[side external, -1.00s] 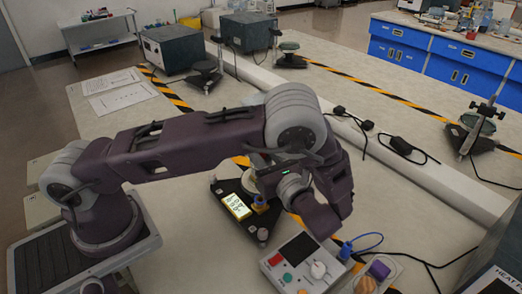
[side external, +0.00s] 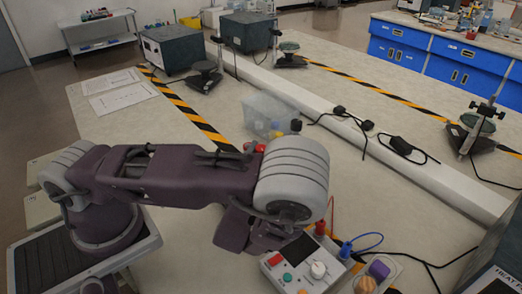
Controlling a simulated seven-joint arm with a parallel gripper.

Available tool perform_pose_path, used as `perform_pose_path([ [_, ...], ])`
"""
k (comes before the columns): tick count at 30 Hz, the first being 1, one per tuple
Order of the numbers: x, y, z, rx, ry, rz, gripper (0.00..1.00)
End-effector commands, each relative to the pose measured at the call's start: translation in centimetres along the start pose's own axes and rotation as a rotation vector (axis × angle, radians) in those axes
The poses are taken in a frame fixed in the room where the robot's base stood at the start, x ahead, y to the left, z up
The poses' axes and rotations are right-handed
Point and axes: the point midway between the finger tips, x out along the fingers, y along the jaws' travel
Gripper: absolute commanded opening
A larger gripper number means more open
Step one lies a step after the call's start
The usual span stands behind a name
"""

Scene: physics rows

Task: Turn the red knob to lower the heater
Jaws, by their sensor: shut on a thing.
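My arm reaches across the bench from the left, its large grey joint in front of the work. My gripper is hidden behind my arm, so its fingers and whatever lies between them do not show. Small red parts (side external: 254,147) show just above my forearm; I cannot tell whether they are the red knob. The heater cannot be made out. Nothing of mine is seen touching these controls.
A clear bin (side external: 270,112) with coloured items stands behind my arm. A red plug (side external: 320,228) and a blue plug (side external: 345,250) with leads stand at the control box. A purple block (side external: 379,269) lies to its right. A white cable duct (side external: 400,160) crosses the bench.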

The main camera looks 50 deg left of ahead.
Motion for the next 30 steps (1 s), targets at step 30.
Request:
perform_pose_path([
  [30, 0.01, 0.01, 0.08, 0.000, -0.004, -0.230, 0.00],
])
